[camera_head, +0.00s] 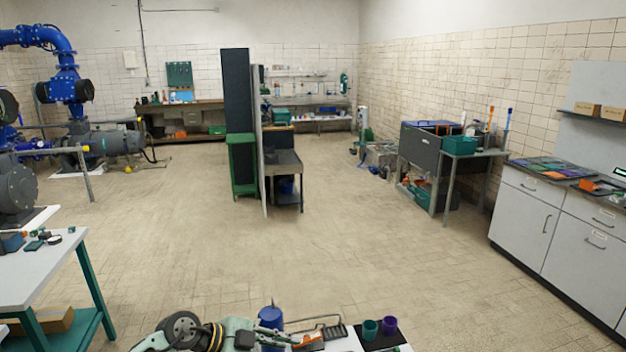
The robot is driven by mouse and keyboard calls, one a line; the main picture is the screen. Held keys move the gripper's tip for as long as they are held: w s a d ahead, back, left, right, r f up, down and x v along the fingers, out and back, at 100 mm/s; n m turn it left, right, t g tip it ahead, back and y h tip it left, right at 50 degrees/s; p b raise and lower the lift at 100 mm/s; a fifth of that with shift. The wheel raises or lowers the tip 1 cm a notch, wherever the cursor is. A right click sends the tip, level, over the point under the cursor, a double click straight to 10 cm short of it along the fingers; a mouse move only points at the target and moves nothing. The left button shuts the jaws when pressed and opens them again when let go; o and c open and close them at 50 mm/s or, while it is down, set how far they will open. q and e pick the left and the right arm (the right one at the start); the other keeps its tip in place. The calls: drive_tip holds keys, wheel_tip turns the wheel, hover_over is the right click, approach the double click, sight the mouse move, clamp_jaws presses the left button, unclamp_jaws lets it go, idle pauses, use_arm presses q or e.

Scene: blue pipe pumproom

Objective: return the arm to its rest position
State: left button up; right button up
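A pale green and dark jointed shape (235,330) comes in at the bottom edge, left of centre. It looks like part of my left arm, folded low and close to me, with a round dark joint and a yellow-black band. Its narrow end points right, beside a blue container and a small orange item. I cannot make out its fingertips or whether it holds anything. My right arm and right gripper do not show.
A white-topped table (35,272) is at left, cabinets (545,225) at right. The middle floor is clear.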

use_arm(q)
drive_tip(key=s+d+r+n+t+h, duration=0.15)
drive_tip(key=d+r+t+h, duration=0.25)
drive_tip(key=d+r, duration=0.4)
drive_tip(key=a+r+n+t+y, duration=0.2)
drive_tip(key=a+r+n+t, duration=0.3)
drive_tip(key=t, duration=0.3)
drive_tip(key=s+a+f+n+y, duration=0.2)
drive_tip(key=a+f+n+y, duration=0.1)
drive_tip(key=a+n+y, duration=0.25)
drive_tip(key=s+a+f+n+y, duration=0.2)
drive_tip(key=a+n+y, duration=0.3)
drive_tip(key=a, duration=0.1)
drive_tip(key=s+a+f+n+g+y, duration=0.25)
drive_tip(key=s+a+f+g, duration=0.2)
drive_tip(key=s+f, duration=0.4)
drive_tip(key=s+f+m+g+h, duration=0.1)
drive_tip(key=s+f+g, duration=0.3)
drive_tip(key=s, duration=0.6)
drive_tip(key=s+f+g, duration=0.4)
drive_tip(key=s, duration=0.7)
wheel_tip(320, 180, down, 28)
drive_tip(key=s+g+b, duration=0.1)
drive_tip(key=b, duration=0.3)
drive_tip(key=s+a+f+g+b, duration=0.1)
drive_tip(key=s+a+f+b, duration=0.1)
drive_tip(key=s+f, duration=1.6)
wheel_tip(320, 180, down, 3)
drive_tip(key=shift+a+m+g+b, duration=0.35)
drive_tip(key=shift+a, duration=0.05)
